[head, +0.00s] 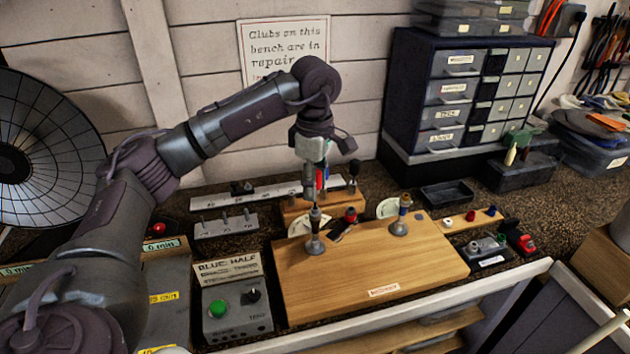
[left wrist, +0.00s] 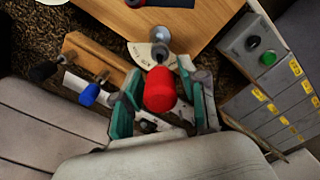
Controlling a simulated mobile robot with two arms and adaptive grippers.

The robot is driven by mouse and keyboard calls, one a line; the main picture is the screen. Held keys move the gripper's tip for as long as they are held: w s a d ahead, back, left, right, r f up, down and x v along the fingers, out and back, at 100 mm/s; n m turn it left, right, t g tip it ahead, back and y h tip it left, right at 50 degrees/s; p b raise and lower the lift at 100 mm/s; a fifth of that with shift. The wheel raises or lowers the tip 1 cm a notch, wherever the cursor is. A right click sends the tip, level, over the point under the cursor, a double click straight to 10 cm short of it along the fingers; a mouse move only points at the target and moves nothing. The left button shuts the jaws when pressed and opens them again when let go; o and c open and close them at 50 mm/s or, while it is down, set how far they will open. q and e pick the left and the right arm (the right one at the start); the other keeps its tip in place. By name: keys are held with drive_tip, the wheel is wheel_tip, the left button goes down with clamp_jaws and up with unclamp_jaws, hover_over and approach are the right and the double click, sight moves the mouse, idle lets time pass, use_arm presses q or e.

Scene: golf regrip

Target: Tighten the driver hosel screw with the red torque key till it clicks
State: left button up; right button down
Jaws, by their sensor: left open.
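The red torque key (head: 320,178) shows its red handle between the fingers of my left gripper (head: 314,182). The left wrist view shows the handle (left wrist: 160,90) upright between the open green-tipped fingers (left wrist: 165,104). I cannot tell whether the fingers touch it or whether its lower end sits in the wooden key rack (head: 296,207). Two short upright club parts with round metal bases stand on the wooden board: a dark-topped one (head: 314,240) at the left and a blue-banded one (head: 400,222) at the right. I cannot tell which is the driver hosel; its screw is not discernible. My right gripper is not in view.
Black (left wrist: 45,70) and blue (left wrist: 88,95) keys stand close beside the gripper. A dark piece with a red knob (head: 351,214) lies on the wooden board (head: 370,265), whose front is clear. A control box with a green button (head: 218,308) stands left; drawers (head: 450,90) stand behind.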

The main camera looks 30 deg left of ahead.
use_arm(q)
drive_tip(key=n, duration=0.5)
drive_tip(key=shift+n+p, duration=0.3)
drive_tip(key=shift+n, duration=0.1)
drive_tip(key=n, duration=0.5)
drive_tip(key=shift+n+p, duration=0.3)
clamp_jaws()
drive_tip(key=m, duration=0.3)
drive_tip(key=shift+m, duration=0.3)
drive_tip(key=shift+c, duration=2.4)
unclamp_jaws()
clamp_jaws()
drive_tip(key=shift+r, duration=0.1)
